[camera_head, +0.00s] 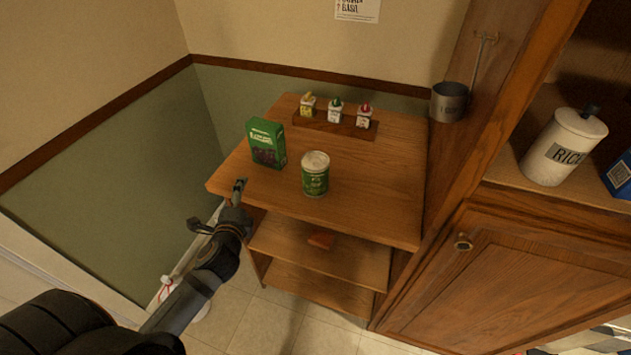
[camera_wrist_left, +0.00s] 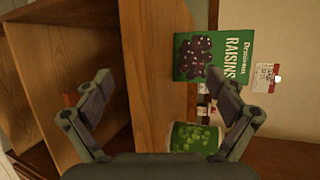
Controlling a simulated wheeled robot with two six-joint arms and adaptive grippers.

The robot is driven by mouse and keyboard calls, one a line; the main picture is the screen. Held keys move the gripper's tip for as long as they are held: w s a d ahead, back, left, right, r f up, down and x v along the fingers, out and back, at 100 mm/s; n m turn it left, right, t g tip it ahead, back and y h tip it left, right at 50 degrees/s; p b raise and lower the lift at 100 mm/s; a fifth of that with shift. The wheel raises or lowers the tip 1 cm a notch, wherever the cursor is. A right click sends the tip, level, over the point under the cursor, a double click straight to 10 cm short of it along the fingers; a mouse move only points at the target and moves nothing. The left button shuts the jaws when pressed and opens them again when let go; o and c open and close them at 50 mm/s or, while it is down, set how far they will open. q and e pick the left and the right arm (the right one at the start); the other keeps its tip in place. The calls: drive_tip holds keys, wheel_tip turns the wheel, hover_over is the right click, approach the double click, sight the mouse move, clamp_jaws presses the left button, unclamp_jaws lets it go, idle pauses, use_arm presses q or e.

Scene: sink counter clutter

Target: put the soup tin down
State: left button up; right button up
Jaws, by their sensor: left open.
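The soup tin (camera_head: 316,180), green with a pale top, stands upright on the top of the wooden shelf unit, near its front edge. In the left wrist view the green tin (camera_wrist_left: 196,138) shows low, partly behind the right-hand finger. My left gripper (camera_head: 217,207) is open and empty at the front left corner of the unit, to the left of the tin and apart from it. Its two spread fingers also show in the left wrist view (camera_wrist_left: 158,78), with nothing held between them. My right gripper is out of view.
A green raisins box (camera_head: 266,144) stands behind and left of the tin. A wooden rack (camera_head: 315,123) with three small bottles sits at the back. A grey cup (camera_head: 448,102) hangs at the right. The top's right side is clear. A reddish item (camera_head: 320,240) lies on the shelf below.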

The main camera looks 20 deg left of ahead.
use_arm(q)
drive_tip(key=w+d+r+m+t+h, duration=0.2)
drive_tip(key=d+r+m+t, duration=0.1)
drive_tip(key=r+m, duration=0.35)
drive_tip(key=m+h, duration=1)
drive_tip(key=m, duration=0.9)
approach(314, 161)
drive_tip(key=shift+n, duration=0.25)
drive_tip(key=p+x, duration=0.4)
drive_tip(key=x, duration=0.1)
drive_tip(key=shift+w+a+f, duration=0.15)
drive_tip(key=shift+a+f, duration=0.05)
drive_tip(key=shift+w+d+f, duration=0.1)
drive_tip(key=shift+w+f, duration=0.05)
drive_tip(key=shift+w, duration=0.05)
drive_tip(key=shift+w+d+p, duration=0.1)
drive_tip(key=shift+w+p, duration=0.15)
drive_tip(key=shift+p, duration=0.3)
drive_tip(key=p+x, duration=0.1)
drive_tip(key=x, duration=0.3)
drive_tip(key=shift+s+d+p, duration=0.1)
drive_tip(key=shift+d+p, duration=0.1)
drive_tip(key=shift+p, duration=0.1)
drive_tip(key=shift+w+d, duration=0.15)
drive_tip(key=shift+w, duration=0.15)
drive_tip(key=shift+s, duration=0.1)
drive_tip(key=shift+c, duration=0.7)
drive_tip(key=c, duration=1.7)
